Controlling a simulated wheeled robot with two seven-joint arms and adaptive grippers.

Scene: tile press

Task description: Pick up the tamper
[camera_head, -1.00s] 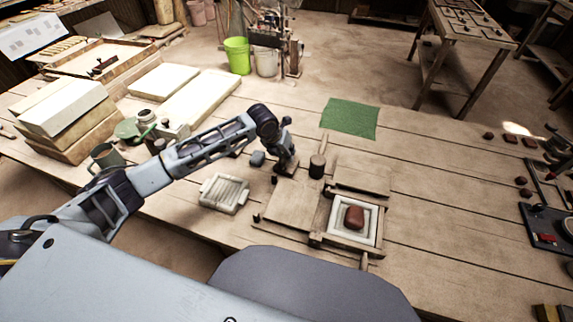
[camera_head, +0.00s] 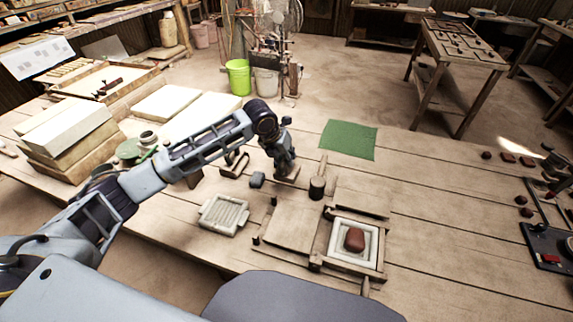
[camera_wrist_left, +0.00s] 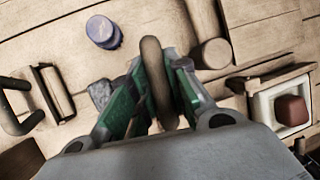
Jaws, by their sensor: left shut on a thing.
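My left gripper (camera_head: 284,160) is shut on the tamper. The tamper's rounded brown handle (camera_wrist_left: 154,70) stands between the two green-padded fingers in the left wrist view. Its wooden base (camera_head: 288,175) shows just below the fingers in the head view, left of a wooden mallet (camera_head: 317,188). The base appears raised off the table, but the size of the gap is hard to judge. The fingers hide part of the tamper. My right gripper is not in view.
The press frame with a red clay lump (camera_head: 355,239) lies at front right. A pale ribbed mould (camera_head: 224,214), a small grey block (camera_head: 257,180) and a handled tool (camera_head: 235,164) lie to the left.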

